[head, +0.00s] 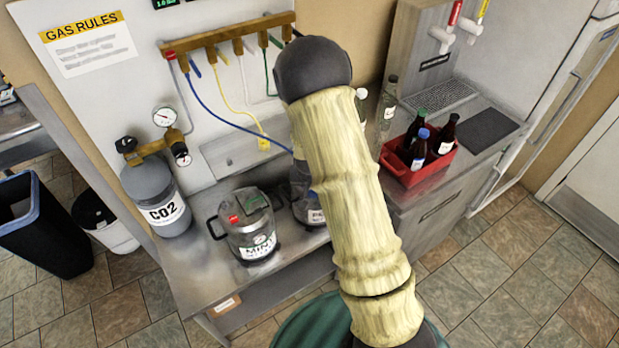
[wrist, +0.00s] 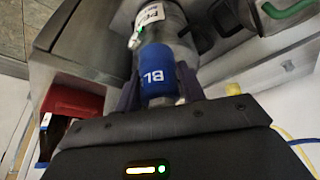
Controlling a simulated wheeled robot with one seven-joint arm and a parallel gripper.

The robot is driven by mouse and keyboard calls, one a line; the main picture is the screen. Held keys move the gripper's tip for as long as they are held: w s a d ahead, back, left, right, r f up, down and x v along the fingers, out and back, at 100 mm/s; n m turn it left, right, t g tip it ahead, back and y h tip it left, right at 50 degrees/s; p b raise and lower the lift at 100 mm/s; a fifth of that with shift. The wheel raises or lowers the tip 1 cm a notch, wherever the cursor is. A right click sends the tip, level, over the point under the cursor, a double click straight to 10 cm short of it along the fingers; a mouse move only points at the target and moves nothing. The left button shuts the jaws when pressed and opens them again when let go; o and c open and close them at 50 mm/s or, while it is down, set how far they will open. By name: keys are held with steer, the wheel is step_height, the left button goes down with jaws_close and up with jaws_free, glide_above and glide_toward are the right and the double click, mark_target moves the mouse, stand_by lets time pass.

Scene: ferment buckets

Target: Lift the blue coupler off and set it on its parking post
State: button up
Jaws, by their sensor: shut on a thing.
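The blue coupler (wrist: 155,77), marked BL, shows in the wrist view between the two fingers of my gripper (wrist: 158,88), which is shut on it. Beyond it is a keg with a white label (wrist: 150,14); I cannot tell whether coupler and keg touch. In the head view this keg (head: 303,203) stands on the steel counter, partly hidden by my arm. My gripper and the coupler are hidden there. A blue hose (head: 220,113) runs from the wall manifold down behind my arm. I cannot make out the blue parking post.
A MINT keg (head: 250,235) stands close left of the labelled keg. A CO2 cylinder (head: 158,197) is further left. A red crate of bottles (head: 424,172) sits right of my arm. Bare counter (head: 195,285) shows at front left.

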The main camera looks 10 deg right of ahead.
steer(key=s+a+f+n+y, duration=0.1)
steer(key=s+f+n, duration=0.2)
steer(key=s+f, duration=0.3)
step_height(320, 180, down, 3)
steer(key=shift+s+r, duration=0.1)
steer(key=shift+s, duration=0.15)
steer(key=shift+a, duration=0.1)
